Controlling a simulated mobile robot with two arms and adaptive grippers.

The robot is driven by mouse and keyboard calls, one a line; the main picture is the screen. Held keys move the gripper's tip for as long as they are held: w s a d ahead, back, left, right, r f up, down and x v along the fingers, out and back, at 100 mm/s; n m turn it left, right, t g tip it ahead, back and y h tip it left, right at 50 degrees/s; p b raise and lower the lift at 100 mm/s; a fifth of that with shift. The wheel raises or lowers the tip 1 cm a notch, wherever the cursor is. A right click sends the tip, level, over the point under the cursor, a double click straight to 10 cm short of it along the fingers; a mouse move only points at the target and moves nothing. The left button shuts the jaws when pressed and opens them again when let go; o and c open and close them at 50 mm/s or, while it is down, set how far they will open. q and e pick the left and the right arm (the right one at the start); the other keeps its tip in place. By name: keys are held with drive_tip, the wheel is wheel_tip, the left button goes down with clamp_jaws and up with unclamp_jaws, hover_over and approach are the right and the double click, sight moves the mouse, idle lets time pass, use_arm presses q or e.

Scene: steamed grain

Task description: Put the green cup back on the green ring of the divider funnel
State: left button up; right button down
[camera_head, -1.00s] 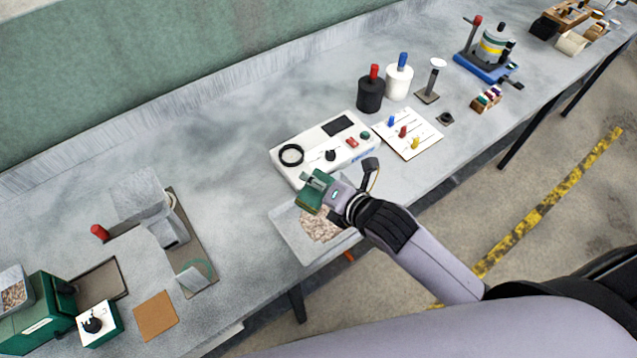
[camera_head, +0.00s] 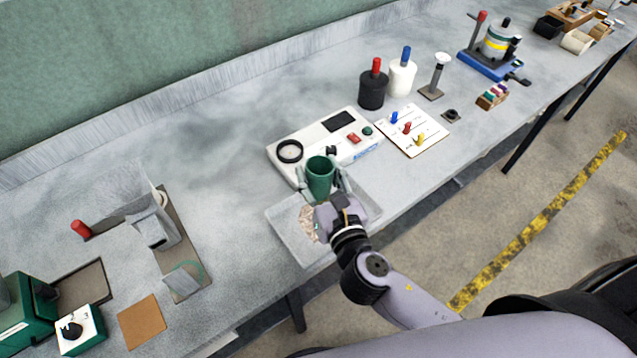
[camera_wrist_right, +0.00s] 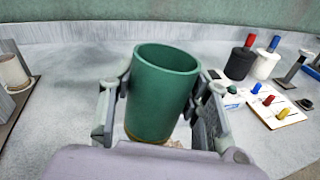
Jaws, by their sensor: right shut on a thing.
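The green cup (camera_head: 320,178) is held upright by my right gripper (camera_head: 331,183), above the grey tray and in front of the white instrument. In the right wrist view the cup (camera_wrist_right: 161,92) stands between the two fingers of my right gripper (camera_wrist_right: 160,98), which are shut on its sides; its mouth faces up and its inside looks empty as far as I can see. The divider funnel (camera_head: 152,226) stands to the left on a brown base. A green ring (camera_head: 188,272) shows at the base's front end, by a clear angled piece. My left gripper is not in view.
The grey tray (camera_head: 284,230) holds some grain below the cup. The white instrument (camera_head: 277,150) is just behind it. A brown square mat (camera_head: 141,321) and a green machine (camera_head: 22,308) are at the lower left. Table between tray and funnel is clear.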

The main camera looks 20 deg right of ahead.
drive_tip(key=shift+n+t+b, duration=0.4)
drive_tip(key=shift+n+b, duration=0.05)
drive_tip(key=shift+n, duration=0.15)
drive_tip(key=shift+r, duration=0.2)
